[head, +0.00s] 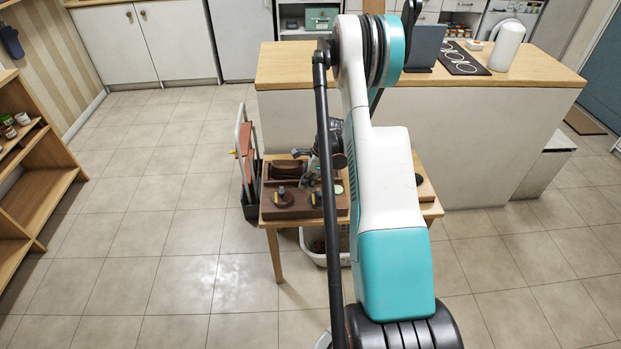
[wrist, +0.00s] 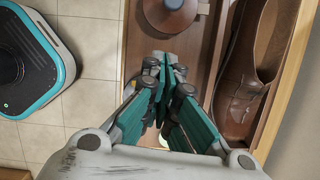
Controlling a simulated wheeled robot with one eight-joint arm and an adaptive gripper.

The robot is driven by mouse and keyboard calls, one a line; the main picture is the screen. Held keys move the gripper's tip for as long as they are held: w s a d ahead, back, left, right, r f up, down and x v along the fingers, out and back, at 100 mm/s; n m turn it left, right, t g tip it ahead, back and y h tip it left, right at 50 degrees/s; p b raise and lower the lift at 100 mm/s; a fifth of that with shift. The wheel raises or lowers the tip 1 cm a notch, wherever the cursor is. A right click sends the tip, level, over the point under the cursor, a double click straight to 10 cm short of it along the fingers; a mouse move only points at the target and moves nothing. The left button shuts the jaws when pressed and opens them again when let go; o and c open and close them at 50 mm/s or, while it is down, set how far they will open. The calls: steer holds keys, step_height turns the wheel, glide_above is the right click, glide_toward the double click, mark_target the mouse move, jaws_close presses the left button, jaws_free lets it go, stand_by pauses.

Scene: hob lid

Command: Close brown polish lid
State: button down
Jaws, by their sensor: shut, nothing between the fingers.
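My gripper (wrist: 167,68) is shut and empty in the wrist view, its teal fingers pressed together over a wooden tray (wrist: 133,40). In the head view my gripper (head: 308,178) is small and partly hidden by its own links. A round brown piece with a dark knob (wrist: 170,12) lies just beyond the fingertips in the wrist view, cut by the top edge. In the head view two dark knobbed pieces (head: 281,197) (head: 317,200) sit at the tray's front. I cannot tell which is the brown polish lid. A pale disc (head: 338,189) lies at the tray's right.
A brown leather shoe (wrist: 250,75) lies along the tray's right side. The tray stands on a small wooden table (head: 432,208), with a white basket (head: 312,250) below. A counter (head: 300,65) stands behind. A red-panelled cart (head: 246,155) is at left; open tiles lie beyond it.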

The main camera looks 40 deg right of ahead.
mark_target(288, 197)
steer(key=b+x, duration=0.1)
steer(key=x, duration=0.2)
steer(key=shift+w+a+f, duration=0.1)
steer(key=shift+w+a, duration=0.05)
steer(key=shift+a, duration=0.05)
steer(key=shift+w+a+b, duration=0.45)
steer(key=shift+w+a, duration=0.7)
steer(key=shift+w, duration=0.05)
steer(key=shift+w+a+f, duration=0.1)
steer(key=shift+w+a, duration=0.2)
steer(key=shift+a, duration=0.2)
steer(key=shift+d, duration=0.15)
